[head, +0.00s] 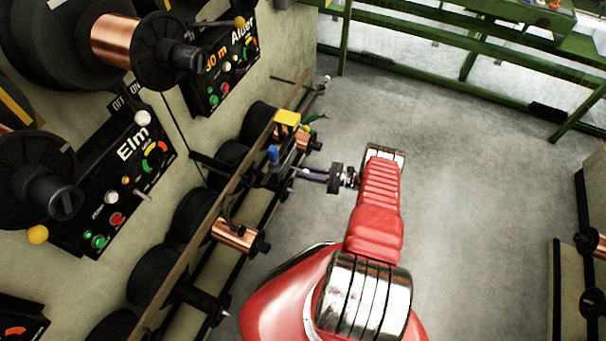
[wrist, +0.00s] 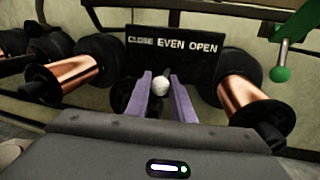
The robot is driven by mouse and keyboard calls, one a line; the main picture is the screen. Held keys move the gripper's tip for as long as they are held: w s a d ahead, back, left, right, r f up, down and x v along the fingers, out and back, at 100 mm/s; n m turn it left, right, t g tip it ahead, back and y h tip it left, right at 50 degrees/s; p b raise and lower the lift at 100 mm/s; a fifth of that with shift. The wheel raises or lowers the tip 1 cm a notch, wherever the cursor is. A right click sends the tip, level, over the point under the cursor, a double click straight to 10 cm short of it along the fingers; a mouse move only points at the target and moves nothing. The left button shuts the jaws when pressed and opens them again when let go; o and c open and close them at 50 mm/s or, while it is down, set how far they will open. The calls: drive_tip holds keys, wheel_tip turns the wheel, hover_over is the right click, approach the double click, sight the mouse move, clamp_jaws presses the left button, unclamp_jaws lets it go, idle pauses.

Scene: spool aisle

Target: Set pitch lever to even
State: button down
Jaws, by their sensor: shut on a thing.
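The pitch lever's round white knob (wrist: 160,86) sits between the two purple fingers of my gripper (wrist: 163,90) in the wrist view. The fingers are shut on it. Behind it a black plate (wrist: 174,62) reads CLOSE, EVEN, OPEN from left to right. The knob appears below the word EVEN, slightly left of its middle. The lever's shaft is mostly hidden behind the knob and fingers. In the head view my gripper (head: 312,174) reaches left to the low spool rack, and the knob is too small to make out clearly.
Copper spools flank the lever, one left (wrist: 78,75) and one right (wrist: 243,93). A green-knobbed lever (wrist: 280,74) hangs at upper right. The floor (head: 480,190) to the right is clear.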

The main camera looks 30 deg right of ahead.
drive_tip(key=c, duration=1.5)
unclamp_jaws()
drive_tip(key=shift+s+d, duration=0.1)
drive_tip(key=shift+c, duration=0.2)
drive_tip(key=v, duration=1.3)
drive_tip(key=shift+s+d, duration=0.3)
